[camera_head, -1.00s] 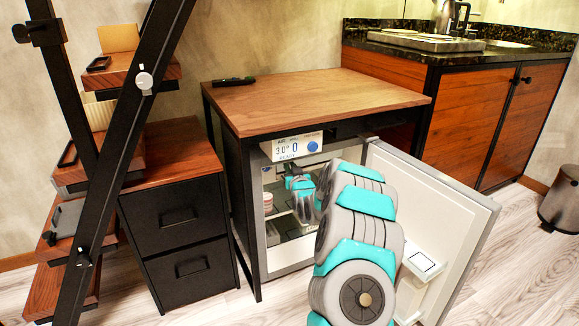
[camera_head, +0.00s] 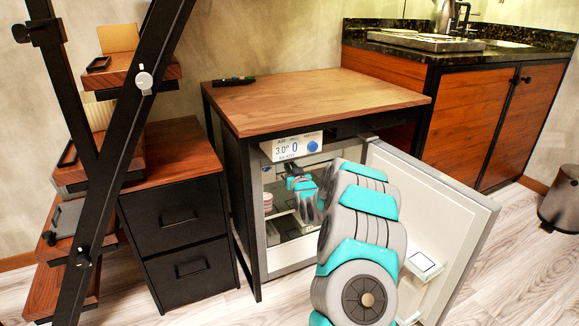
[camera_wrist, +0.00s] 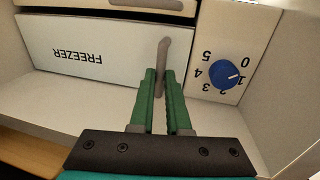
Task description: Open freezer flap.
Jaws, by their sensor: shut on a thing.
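The freezer flap (camera_wrist: 85,65) is a white panel with the word FREEZER, upside down in the wrist view. A grey upright handle (camera_wrist: 163,52) stands at its right end in that view. My gripper (camera_wrist: 160,80) has its green fingers shut around this handle. I cannot tell if the flap is tilted. The flap is not clear in that view.
The fridge door (camera_head: 455,200) stands wide open at the right of my arm. A blue dial (camera_wrist: 223,74) sits beside the flap. A wooden worktop (camera_head: 310,95) is above the fridge, with black drawers (camera_head: 185,240) to its left.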

